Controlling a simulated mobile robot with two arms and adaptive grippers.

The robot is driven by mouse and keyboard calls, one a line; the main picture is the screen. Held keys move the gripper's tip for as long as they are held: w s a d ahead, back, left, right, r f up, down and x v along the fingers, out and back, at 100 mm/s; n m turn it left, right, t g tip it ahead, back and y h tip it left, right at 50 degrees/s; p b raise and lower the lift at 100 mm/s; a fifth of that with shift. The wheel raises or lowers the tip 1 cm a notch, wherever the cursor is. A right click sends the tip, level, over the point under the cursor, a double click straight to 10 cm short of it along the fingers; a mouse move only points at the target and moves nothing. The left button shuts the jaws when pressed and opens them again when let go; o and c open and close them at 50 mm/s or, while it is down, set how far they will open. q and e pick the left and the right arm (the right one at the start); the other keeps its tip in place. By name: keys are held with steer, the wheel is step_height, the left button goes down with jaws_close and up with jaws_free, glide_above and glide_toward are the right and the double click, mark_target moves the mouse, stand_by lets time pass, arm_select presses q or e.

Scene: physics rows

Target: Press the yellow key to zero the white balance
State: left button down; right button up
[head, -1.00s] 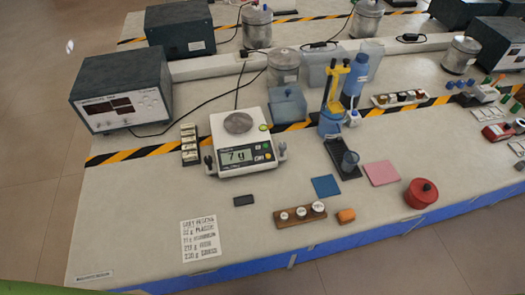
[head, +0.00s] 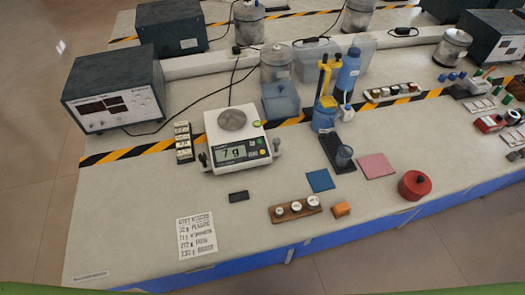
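The white balance (head: 222,168) stands on the grey bench left of the middle. Its round grey metal pan (head: 232,119) looks empty. Its front display (head: 231,154) reads about 7 g. A small key block (head: 259,148) with green and yellowish marks is right of the display; the single keys are too small to tell apart clearly. A round yellow-green spot (head: 257,124) sits at the right edge of the top, beside the pan. Neither of my grippers is in view.
A black block (head: 239,196) and a weight rack (head: 295,208) lie in front of the balance. A paper list (head: 197,236) lies at front left. Bench in front is mostly clear.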

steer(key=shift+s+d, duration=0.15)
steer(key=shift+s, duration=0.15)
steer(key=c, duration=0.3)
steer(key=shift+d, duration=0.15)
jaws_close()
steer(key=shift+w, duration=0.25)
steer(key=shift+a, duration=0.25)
